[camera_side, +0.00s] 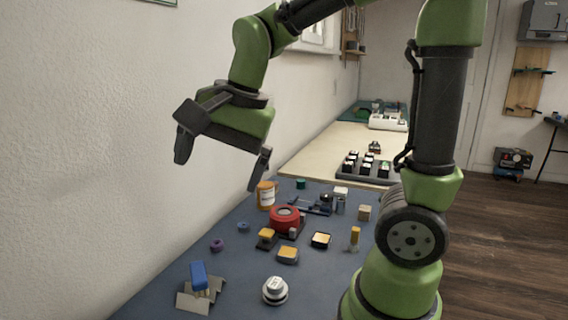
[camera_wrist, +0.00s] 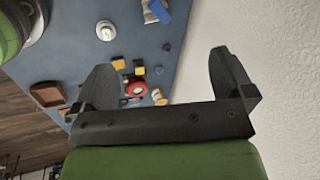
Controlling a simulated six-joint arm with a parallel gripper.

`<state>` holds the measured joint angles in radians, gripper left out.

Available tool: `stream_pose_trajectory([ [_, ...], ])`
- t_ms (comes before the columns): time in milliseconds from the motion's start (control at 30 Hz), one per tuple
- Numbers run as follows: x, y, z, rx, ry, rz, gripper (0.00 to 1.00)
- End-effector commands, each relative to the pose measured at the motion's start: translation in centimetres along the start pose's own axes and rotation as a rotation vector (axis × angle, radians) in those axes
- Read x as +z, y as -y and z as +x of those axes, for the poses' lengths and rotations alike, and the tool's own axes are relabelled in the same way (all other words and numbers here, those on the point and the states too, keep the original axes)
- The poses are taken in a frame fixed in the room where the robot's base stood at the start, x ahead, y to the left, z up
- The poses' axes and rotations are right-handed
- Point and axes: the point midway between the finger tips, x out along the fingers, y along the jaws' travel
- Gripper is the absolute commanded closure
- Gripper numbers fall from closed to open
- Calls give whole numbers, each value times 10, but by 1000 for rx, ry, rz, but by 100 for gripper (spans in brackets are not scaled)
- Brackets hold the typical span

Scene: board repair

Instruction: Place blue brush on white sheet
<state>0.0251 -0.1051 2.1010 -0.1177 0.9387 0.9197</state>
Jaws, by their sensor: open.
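The blue brush (camera_side: 198,274) is at the near left of the blue-grey table, tilted, over a pale grey-white folded sheet (camera_side: 189,300). Its lower part meets the sheet; I cannot tell whether it rests fully on it. In the wrist view the blue brush (camera_wrist: 160,10) is at the top edge, with the pale sheet (camera_wrist: 148,14) beside it, partly cut off. My gripper (camera_side: 222,160) is open and empty, high above the table, with its fingers wide apart. In the wrist view my gripper (camera_wrist: 162,72) shows both fingers with nothing between them touching.
A red round device (camera_side: 286,217), an orange-labelled jar (camera_side: 266,195), a white round knob (camera_side: 275,290), a purple ring (camera_side: 217,244) and several small yellow-topped blocks stand on the table. A black tray (camera_side: 363,176) is behind. The wall runs along the left.

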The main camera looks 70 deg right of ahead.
Motion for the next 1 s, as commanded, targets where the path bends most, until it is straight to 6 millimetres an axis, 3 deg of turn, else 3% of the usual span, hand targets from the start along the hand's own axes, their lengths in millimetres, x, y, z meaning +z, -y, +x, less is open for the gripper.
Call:
stream_pose_trajectory([
  [33, 8, -12, -16, -53, -7, -126, 1],
  [133, 23, -35, -35, -135, -30, -388, 1],
  [300, 40, -67, -49, -233, -92, -729, 1],
  [400, 45, -77, -51, -262, -119, -842, 1],
  [1000, 48, -82, -52, -274, -134, -904, 1],
])
